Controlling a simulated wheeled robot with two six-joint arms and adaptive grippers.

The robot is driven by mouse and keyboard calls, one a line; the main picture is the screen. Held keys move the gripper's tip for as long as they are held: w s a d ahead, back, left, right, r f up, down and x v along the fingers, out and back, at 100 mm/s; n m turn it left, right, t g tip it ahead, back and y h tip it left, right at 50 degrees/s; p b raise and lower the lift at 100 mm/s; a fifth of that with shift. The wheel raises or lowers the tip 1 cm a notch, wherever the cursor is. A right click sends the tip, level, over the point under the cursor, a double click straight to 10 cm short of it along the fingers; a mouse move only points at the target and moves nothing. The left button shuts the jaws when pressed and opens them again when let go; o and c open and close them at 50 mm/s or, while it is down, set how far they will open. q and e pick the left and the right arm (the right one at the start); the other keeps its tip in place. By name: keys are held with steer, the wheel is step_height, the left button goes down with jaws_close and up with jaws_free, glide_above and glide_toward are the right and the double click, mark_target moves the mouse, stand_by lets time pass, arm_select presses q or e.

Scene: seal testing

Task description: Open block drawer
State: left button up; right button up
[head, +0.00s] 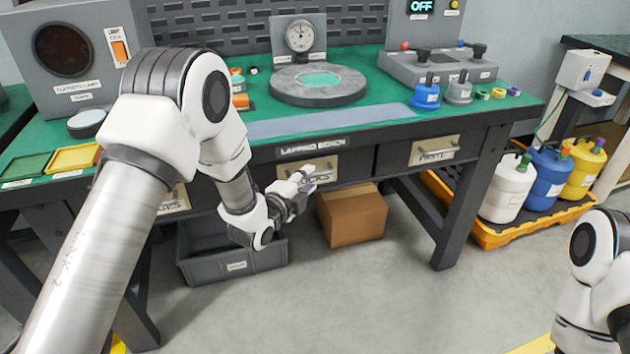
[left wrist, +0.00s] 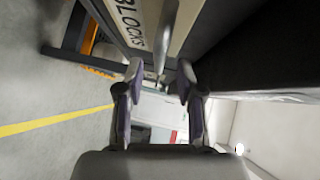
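The block drawer (head: 328,164) is in the middle of the lapping bench's front, its pale label partly hidden by my left gripper. It looks shut. In the left wrist view, the drawer's label (left wrist: 133,22) reads "BLOCKS", and a metal bar handle (left wrist: 163,45) stands out from the front. My left gripper (head: 303,183) is at the drawer front. In the left wrist view its fingers (left wrist: 159,80) are apart, with the handle's end in line with the gap between them. I cannot tell whether they touch it. My right arm shows at the lower right; its gripper is out of view.
A paste drawer (head: 434,150) is to the right. Below the bench are a grey bin (head: 232,266) and a cardboard box (head: 352,217). A yellow tray (head: 500,236) holding several jugs stands at the right. The floor in front is clear.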

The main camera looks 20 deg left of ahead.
mark_target(312, 177)
arm_select(q)
steer(key=x, duration=0.3)
steer(key=shift+w+f, duration=0.1)
steer(key=shift+w, duration=0.15)
jaws_close()
arm_select(e)
steer(key=shift+f, duration=0.3)
arm_select(q)
steer(key=shift+s, duration=0.1)
